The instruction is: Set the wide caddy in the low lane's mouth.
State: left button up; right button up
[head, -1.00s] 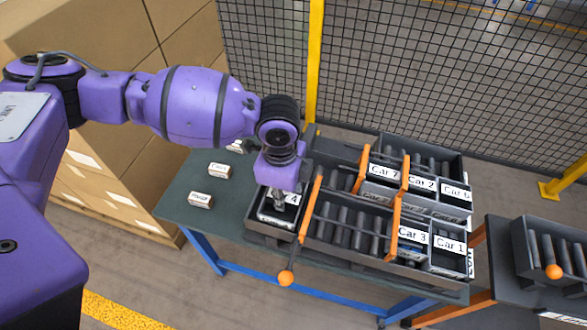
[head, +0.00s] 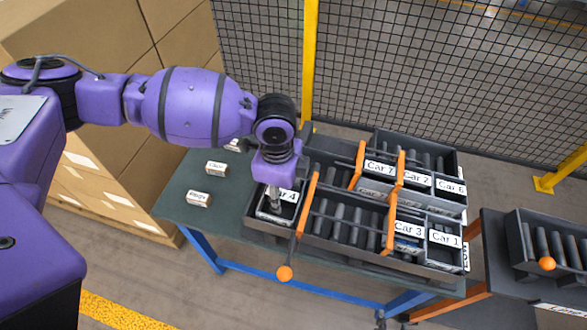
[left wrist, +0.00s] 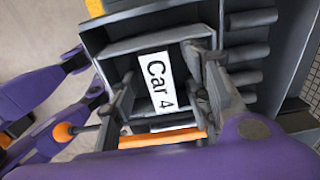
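A dark grey caddy labelled Car 4 (head: 284,194) sits at the left end of the front lane (head: 335,240), left of an orange upright. No label calls it wide. My left gripper (head: 274,205) points down at this caddy and partly covers it in the head view. In the left wrist view, the caddy's label (left wrist: 157,82) shows between the spread fingers of the left gripper (left wrist: 165,95). The fingers are apart, and I see no firm closing on the caddy's walls. My right gripper is not in view.
Car 3 (head: 408,228) and Car 1 (head: 444,238) stand at the front lane's right end. Car 7, Car 2 and Car 6 (head: 450,187) stand behind. An orange-knobbed lever (head: 285,273) juts out in front. Small labelled blocks (head: 199,199) lie on the table's left.

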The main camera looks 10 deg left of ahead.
pick_arm(q)
notch_tip(320, 180, up, 12)
dwell(0.7)
